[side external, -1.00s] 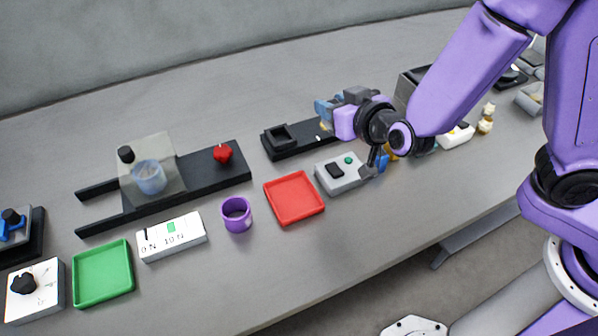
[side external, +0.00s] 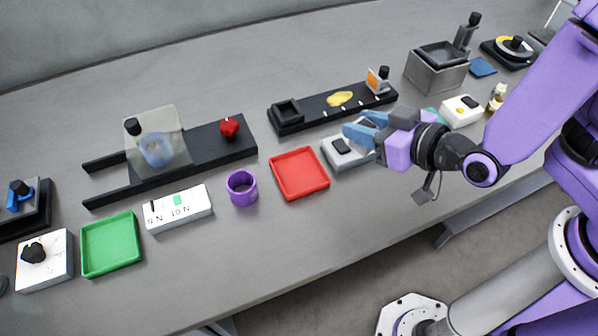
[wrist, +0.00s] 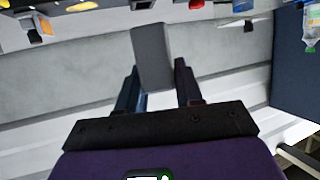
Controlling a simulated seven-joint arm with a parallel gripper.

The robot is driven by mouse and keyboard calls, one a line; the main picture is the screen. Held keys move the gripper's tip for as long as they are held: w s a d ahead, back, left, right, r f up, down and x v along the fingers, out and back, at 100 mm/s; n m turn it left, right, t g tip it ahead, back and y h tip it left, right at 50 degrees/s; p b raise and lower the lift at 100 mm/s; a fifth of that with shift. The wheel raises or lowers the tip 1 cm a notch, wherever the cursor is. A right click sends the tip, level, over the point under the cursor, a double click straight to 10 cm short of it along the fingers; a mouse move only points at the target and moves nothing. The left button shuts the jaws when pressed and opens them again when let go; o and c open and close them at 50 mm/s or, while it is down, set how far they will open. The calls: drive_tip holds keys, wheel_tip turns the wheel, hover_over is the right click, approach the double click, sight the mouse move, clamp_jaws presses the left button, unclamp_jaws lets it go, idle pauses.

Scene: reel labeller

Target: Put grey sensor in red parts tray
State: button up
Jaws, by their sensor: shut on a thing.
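The grey sensor (wrist: 152,58) is a plain grey block in the wrist view. It sits between the two fingers of my gripper (wrist: 156,88), which is shut on it and holds it. In the side external view my gripper (side external: 364,130) is above the right part of a grey control box, right of the red parts tray (side external: 299,173). The sensor is hard to make out there against the fingers. The red tray is a shallow square, empty, flat on the bench.
A purple cup (side external: 241,188) stands left of the red tray. The grey control box (side external: 342,152) is close on its right. A black rail (side external: 320,110) with a yellow patch lies behind. A green tray (side external: 110,243) is far left. The bench in front of the red tray is clear.

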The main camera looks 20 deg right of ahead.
drive_tip(key=shift+n+y, duration=0.3)
drive_tip(key=shift+n, duration=0.1)
drive_tip(key=shift+w+a+f, duration=1.3)
drive_tip(key=shift+a+f, duration=0.1)
drive_tip(key=shift+f, duration=0.3)
drive_tip(key=shift+w+a+f, duration=1.35)
drive_tip(key=shift+a+f, duration=0.1)
drive_tip(key=shift+f, duration=0.3)
drive_tip(key=shift+w+a+f, duration=1.3)
drive_tip(key=shift+a+f, duration=0.1)
drive_tip(key=shift+f, duration=1.75)
drive_tip(key=o, duration=1)
drive_tip(key=shift+f, duration=0.1)
drive_tip(key=shift+o, duration=0.2)
